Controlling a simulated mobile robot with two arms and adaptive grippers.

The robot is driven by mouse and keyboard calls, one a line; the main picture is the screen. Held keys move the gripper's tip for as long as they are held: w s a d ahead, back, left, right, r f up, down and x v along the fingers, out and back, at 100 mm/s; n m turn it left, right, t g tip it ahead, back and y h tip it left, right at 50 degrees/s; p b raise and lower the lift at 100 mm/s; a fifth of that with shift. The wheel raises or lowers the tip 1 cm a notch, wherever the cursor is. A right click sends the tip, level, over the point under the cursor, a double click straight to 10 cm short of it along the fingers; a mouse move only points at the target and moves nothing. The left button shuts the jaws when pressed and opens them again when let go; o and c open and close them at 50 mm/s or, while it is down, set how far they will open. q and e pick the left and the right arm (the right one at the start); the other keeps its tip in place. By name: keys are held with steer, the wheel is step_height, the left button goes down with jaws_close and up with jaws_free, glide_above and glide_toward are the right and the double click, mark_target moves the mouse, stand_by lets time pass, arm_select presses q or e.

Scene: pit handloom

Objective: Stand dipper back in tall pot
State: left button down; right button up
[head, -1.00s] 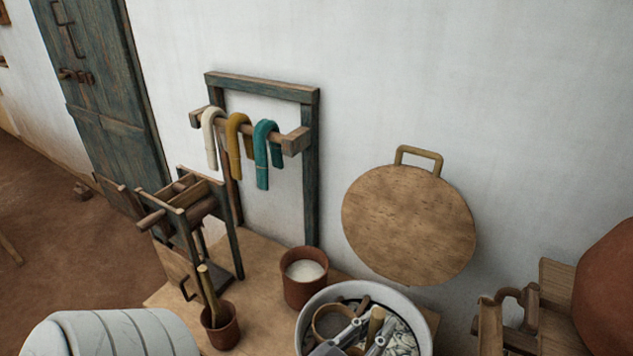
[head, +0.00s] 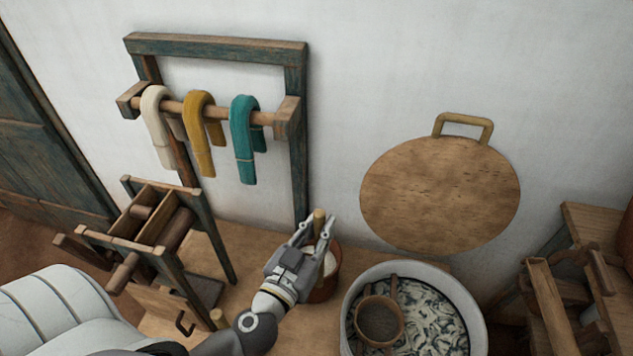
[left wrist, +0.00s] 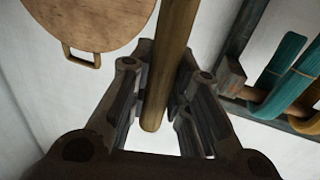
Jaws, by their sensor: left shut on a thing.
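My left gripper (head: 317,232) is shut on the upright wooden handle of the dipper (head: 319,218). In the left wrist view the handle (left wrist: 172,50) runs between the two fingers (left wrist: 166,75). The dipper's lower end is hidden behind the gripper in the head view. A brown clay pot (head: 329,288) with pale contents stands on the bench behind the gripper, partly covered by it. I cannot tell whether the dipper is inside this pot or in front of it. My right gripper is not in view.
A white basin (head: 476,308) with pale scraps and a round, long-handled strainer (head: 380,322) stands to the right. A wooden reel stand (head: 172,270) is at left. Cloths hang on a rail (head: 222,113) behind. A round board (head: 440,195) rests against the wall.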

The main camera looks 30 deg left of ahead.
arm_select(q)
steer(key=w+a+y, duration=0.1)
steer(key=w+a, duration=0.3)
steer(key=w, duration=0.6)
step_height(320, 180, down, 25)
steer(key=b, duration=1.7)
steer(key=shift+w+r+n+b, duration=0.2)
steer(key=shift+w+n+b, duration=0.1)
steer(key=shift+w+b, duration=0.05)
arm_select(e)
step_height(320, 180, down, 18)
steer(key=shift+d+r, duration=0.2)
arm_select(q)
steer(key=shift+a, duration=0.1)
steer(key=c, duration=1.3)
jaws_free()
steer(key=s, duration=1.2)
steer(key=shift+d, duration=0.3)
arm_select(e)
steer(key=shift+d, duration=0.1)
arm_select(q)
steer(key=shift+s, duration=0.1)
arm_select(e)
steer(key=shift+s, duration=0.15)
